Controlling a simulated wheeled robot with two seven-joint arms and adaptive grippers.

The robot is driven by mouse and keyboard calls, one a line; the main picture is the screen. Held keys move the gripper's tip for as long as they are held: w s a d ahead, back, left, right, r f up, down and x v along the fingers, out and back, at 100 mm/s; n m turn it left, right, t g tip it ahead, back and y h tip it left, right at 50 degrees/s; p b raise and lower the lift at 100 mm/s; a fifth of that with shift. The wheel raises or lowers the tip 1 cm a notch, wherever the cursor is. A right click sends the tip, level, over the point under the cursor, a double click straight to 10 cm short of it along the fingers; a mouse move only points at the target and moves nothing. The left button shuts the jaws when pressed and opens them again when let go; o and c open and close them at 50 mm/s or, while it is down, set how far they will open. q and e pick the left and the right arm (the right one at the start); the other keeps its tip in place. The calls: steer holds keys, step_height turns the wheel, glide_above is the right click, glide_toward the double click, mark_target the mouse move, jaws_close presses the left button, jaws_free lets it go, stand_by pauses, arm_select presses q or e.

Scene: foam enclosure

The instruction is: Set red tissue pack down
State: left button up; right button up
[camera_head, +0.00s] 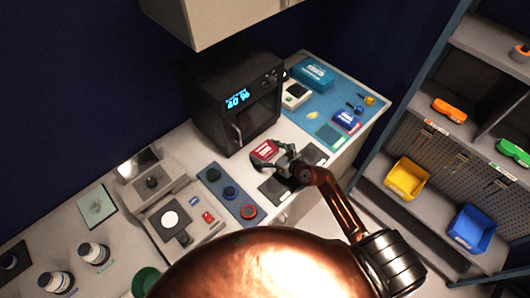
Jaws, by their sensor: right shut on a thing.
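The red tissue pack (264,150) has a white label on its top. It is at the counter in front of the black oven, beside dark square pads. My right gripper (281,160) reaches it from the right and is shut on its near right side. I cannot tell whether the pack touches the counter or hangs just above it. The fingertips are small and partly hidden behind the pack and the wrist. My left gripper is not in view.
A black oven (232,110) with a lit display stands behind the pack. Dark pads (313,153) lie to the right. A blue panel with round knobs (231,192) lies to the left. A blue mat (352,97) holds a teal box (312,72) and a blue pack (345,120).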

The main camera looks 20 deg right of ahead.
steer(key=shift+f, duration=0.4)
steer(key=shift+f, duration=0.1)
steer(key=o, duration=1.1)
steer(key=shift+f, duration=0.1)
steer(key=shift+s+d+r, duration=0.1)
steer(key=shift+s+r, duration=0.1)
steer(key=shift+r, duration=0.05)
steer(key=v, duration=1)
steer(key=shift+s+d, duration=0.1)
steer(key=shift+s, duration=0.2)
steer(key=shift+s+d+r, duration=0.15)
steer(key=shift+s+r, duration=0.1)
steer(key=shift+s, duration=0.15)
